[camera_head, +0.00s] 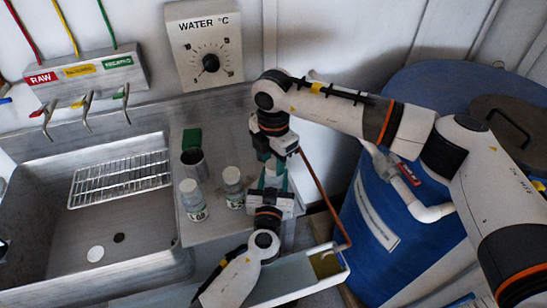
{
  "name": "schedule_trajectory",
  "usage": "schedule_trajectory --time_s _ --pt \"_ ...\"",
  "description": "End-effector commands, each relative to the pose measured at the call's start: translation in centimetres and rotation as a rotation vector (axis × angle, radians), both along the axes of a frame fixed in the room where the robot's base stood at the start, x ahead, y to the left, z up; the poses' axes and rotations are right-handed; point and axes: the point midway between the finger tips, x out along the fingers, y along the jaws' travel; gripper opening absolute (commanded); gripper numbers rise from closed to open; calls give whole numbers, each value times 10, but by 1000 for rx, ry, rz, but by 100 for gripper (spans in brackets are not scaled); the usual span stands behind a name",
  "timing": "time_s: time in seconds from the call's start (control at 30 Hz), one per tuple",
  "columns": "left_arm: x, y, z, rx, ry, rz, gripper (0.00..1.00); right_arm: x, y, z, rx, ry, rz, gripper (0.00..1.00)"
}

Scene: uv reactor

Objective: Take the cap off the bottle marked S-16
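Two small pale-capped bottles with labels stand on the steel counter: a left bottle (192,203) and a right bottle (233,190). Their markings are too small to read. My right gripper (272,158) points down, right of these bottles. My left gripper (272,183) comes up from below and meets it closely. A small whitish object (271,178), perhaps a bottle, shows between the teal fingers. The fingers overlap in the picture and largely hide it, so how either gripper stands on it cannot be told. No S-16 mark is legible.
The sink (60,225) holds a wire rack (120,178) and a white disc (95,253). A white tray (300,286) is at front; a blue barrel (372,220) stands right.

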Motion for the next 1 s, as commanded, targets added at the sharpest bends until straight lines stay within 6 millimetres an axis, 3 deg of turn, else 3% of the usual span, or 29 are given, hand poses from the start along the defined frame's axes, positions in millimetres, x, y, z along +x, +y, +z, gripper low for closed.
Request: schedule_trajectory --time_s 0.03,0.17,0.47,1.0 --pt "0 0 -1 0 2 0 0 0 0 0 0 0 0 28" --pt "0 0 -1 0 2 0 0 0 0 0 0 0 0 7" --pt "0 0 -1 0 2 0 0 0 0 0 0 0 84 6" --pt "0 0 -1 1 2 0 0 0 0 1 -1 0 1204 6"
